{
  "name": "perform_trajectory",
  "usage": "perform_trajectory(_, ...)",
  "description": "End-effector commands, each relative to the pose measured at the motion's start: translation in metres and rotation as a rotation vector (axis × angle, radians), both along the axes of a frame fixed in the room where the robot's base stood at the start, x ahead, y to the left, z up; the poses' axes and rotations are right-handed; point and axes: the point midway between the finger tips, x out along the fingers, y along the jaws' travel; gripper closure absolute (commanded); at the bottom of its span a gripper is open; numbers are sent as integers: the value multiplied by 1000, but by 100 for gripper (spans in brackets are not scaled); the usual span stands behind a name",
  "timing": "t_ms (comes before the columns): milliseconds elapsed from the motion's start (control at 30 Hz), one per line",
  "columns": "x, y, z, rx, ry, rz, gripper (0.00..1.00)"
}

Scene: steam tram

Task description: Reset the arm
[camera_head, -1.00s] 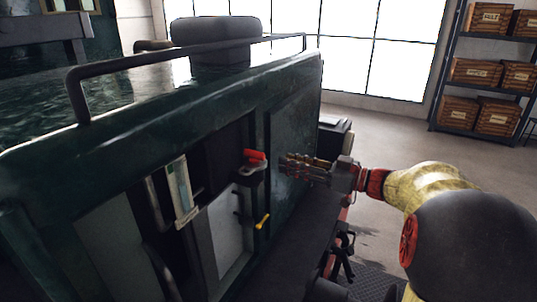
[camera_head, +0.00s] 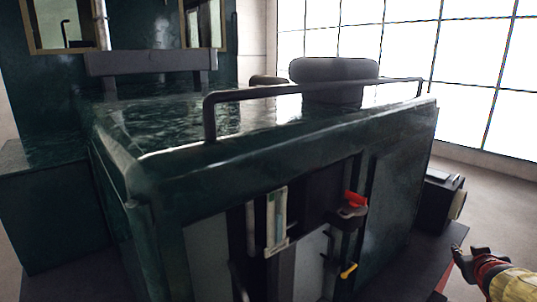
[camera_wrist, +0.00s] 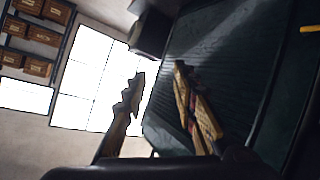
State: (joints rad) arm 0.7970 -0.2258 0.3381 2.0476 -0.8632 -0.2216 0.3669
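My gripper (camera_head: 468,256) is at the lower right edge of the head view, to the right of the dark green tram body (camera_head: 290,160). In the wrist view its two fingers (camera_wrist: 158,78) stand apart with nothing between them. The fingers appear clear of the tram. Most of my arm is cut off by the right edge of the head view.
The tram's open compartment holds a red-handled valve (camera_head: 355,200), a yellow lever (camera_head: 348,270) and a gauge glass (camera_head: 276,220). A rail (camera_head: 300,90) runs along its top edge. A dark lamp-like box (camera_head: 442,195) stands beyond its right end. Shelves with crates (camera_wrist: 35,40) stand by bright windows.

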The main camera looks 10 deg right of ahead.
Motion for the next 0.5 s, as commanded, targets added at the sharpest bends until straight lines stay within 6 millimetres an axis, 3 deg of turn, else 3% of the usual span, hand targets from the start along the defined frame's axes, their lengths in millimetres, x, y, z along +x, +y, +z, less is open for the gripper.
perform_trajectory(167, -53, 41, -53, 93, 183, -146, 72)
perform_trajectory(367, -112, 134, -114, 265, 388, -187, 72)
perform_trajectory(500, -147, 208, -149, 383, 498, -143, 72)
